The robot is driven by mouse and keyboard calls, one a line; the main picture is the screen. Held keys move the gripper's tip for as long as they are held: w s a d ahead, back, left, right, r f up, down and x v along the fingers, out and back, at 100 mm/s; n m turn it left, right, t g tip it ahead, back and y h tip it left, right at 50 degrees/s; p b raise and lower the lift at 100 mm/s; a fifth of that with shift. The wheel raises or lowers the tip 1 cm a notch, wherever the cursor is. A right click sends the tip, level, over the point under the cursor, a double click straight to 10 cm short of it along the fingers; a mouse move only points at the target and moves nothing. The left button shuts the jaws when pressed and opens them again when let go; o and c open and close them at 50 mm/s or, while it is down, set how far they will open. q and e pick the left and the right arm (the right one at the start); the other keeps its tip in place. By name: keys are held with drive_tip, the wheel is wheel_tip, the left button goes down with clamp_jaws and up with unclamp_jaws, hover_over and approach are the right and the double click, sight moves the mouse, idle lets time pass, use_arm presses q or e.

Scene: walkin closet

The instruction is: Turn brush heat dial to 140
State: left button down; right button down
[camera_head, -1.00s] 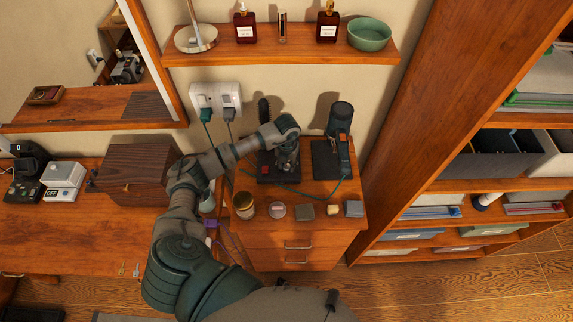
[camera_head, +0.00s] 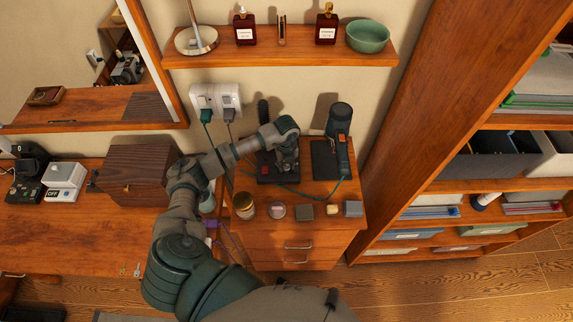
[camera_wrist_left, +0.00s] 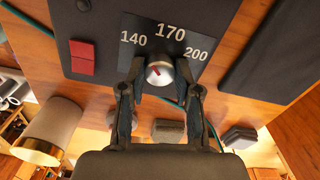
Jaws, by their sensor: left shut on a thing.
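The heat dial is a round silver knob (camera_wrist_left: 161,73) on a dark plate marked 140, 170 and 200 (camera_wrist_left: 168,32), seen in the left wrist view. A short red mark on the knob slants up and left, toward the 140 side; its exact reading is hard to tell. My left gripper (camera_wrist_left: 160,88) is shut on the knob, one finger on each side. In the head view my left gripper (camera_head: 286,170) reaches down over the dark brush base (camera_head: 265,175), hiding the knob. The black brush (camera_head: 263,110) stands upright behind it. My right gripper is out of view.
A hair dryer (camera_head: 340,120) stands right of the base on a dark pad (camera_head: 322,165). A jar (camera_head: 244,206) and several small items line the drawer unit's front edge. A shelf (camera_head: 280,57) hangs above; a wooden box (camera_head: 135,178) stands left.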

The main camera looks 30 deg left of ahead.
sight(286, 166)
use_arm(q)
drive_tip(key=shift+w+a+r, duration=0.1)
drive_tip(key=shift+w+r, duration=0.1)
drive_tip(key=c, duration=0.8)
unclamp_jaws()
drive_tip(key=shift+s+f, duration=0.1)
drive_tip(key=shift+f, duration=0.05)
wheel_tip(286, 166, up, 12)
drive_tip(key=shift+f, duration=0.15)
